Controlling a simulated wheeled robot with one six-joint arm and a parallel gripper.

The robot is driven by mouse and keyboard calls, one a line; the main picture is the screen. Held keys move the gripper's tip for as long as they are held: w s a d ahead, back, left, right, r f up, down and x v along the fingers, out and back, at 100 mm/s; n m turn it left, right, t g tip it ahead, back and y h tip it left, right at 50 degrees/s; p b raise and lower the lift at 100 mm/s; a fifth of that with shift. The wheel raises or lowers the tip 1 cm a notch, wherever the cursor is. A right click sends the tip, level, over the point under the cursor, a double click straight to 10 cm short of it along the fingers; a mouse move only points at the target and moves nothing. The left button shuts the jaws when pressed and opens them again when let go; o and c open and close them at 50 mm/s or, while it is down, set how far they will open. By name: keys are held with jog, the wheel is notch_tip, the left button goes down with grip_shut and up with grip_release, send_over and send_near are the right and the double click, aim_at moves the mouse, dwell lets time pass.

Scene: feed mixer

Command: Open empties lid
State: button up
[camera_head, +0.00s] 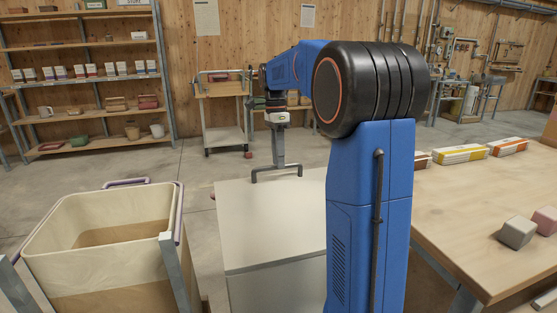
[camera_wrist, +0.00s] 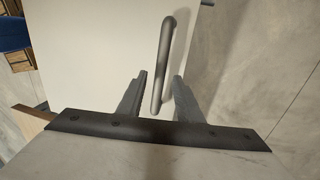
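The empties lid (camera_head: 275,215) is the flat pale top of a box standing between the cream bin and my blue arm. It lies level and looks closed. A grey bar handle (camera_head: 262,175) stands up near its far edge. My gripper (camera_head: 279,163) points down over the handle. In the wrist view, my gripper's two fingers (camera_wrist: 160,78) are apart, one on each side of the handle (camera_wrist: 164,50), with a gap to each. The pale lid (camera_wrist: 95,50) fills the upper left of the wrist view. My arm hides the right side of the box.
A cream bin (camera_head: 100,215) with purple handles stands left of the box. A wooden workbench (camera_head: 490,205) with several small boxes and blocks is on the right. A trolley (camera_head: 224,110) and shelves (camera_head: 80,80) stand behind. Concrete floor lies open between.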

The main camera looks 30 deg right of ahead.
jog(key=shift+s+f, duration=0.1)
jog(key=shift+f, duration=0.2)
jog(key=shift+c, duration=0.6)
